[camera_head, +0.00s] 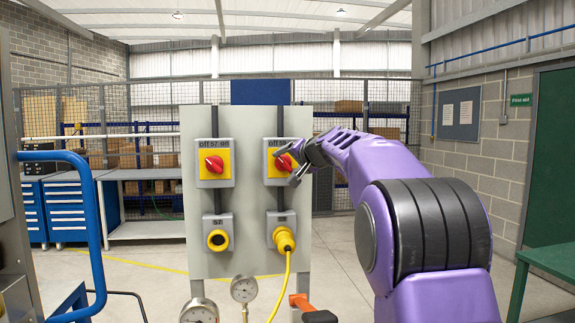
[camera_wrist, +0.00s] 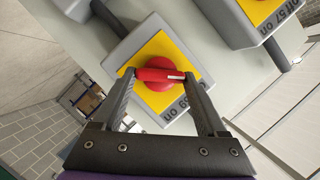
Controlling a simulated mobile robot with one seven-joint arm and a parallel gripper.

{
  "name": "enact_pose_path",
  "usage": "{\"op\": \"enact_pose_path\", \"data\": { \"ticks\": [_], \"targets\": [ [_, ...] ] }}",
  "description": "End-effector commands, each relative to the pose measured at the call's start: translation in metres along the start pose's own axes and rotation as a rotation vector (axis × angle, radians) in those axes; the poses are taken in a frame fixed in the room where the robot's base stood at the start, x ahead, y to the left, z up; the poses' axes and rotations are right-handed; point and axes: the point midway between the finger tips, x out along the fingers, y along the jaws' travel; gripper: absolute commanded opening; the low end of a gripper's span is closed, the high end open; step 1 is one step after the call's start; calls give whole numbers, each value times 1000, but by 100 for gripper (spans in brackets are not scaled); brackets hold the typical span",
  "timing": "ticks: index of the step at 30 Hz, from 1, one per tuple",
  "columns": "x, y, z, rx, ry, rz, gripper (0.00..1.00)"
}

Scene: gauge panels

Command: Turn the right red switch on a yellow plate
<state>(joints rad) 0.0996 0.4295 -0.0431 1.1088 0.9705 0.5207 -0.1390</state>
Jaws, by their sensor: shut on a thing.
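The right red switch (camera_head: 282,163) sits on a yellow plate (camera_head: 274,171) in a grey box on the panel's upper right. In the head view my gripper (camera_head: 293,163) reaches it from the right and partly hides it. In the wrist view the switch (camera_wrist: 158,76) is a red round knob with a raised grip bar and a white mark at its right end. The yellow plate (camera_wrist: 157,47) shows around it. My gripper (camera_wrist: 159,75) is shut on the bar, with one finger at each end.
A similar left red switch (camera_head: 214,164) is on the grey panel (camera_head: 245,230). Two gauges (camera_head: 244,289) and an orange-handled lever (camera_head: 301,301) stand low in front. A blue rail (camera_head: 95,215) is at left.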

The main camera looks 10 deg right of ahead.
Motion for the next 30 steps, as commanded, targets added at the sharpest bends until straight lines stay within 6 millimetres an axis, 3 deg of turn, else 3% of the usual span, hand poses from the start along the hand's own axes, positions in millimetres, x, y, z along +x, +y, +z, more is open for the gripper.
{"op": "enact_pose_path", "data": {
  "ticks": [8,30],
  "targets": [
    [1,7,3,158,2,-66,19],
    [2,11,5,805,1,-333,19]
  ]
}}
